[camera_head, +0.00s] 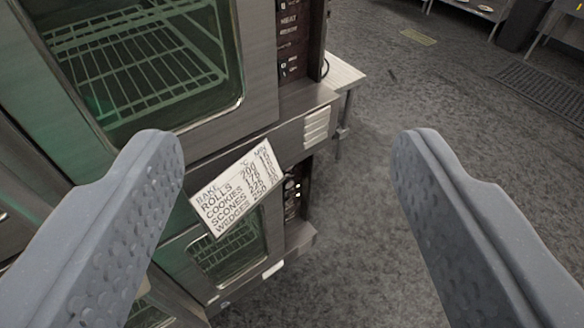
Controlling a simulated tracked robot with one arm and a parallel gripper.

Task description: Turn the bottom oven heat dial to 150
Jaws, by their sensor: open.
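My gripper (290,150) is open and empty, with its two grey fingers wide apart at the left and right of the view. Between and beyond them is a stacked double oven. The bottom oven (195,262) has a glass door with racks behind it. Its control panel (294,200) is a narrow dark strip right of that door, seen at a steep angle. Small bright spots show on it, but I cannot make out the heat dial or its setting. The top oven (255,75) has its own panel (291,40) with lettering that includes "HEAT".
A white card (238,188) listing bake items, temperatures and minutes hangs on the oven front, partly over the bottom door. A low metal table (343,75) stands behind the oven. Grey floor (400,110) to the right is mostly clear. A floor grate (545,95) lies farther off.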

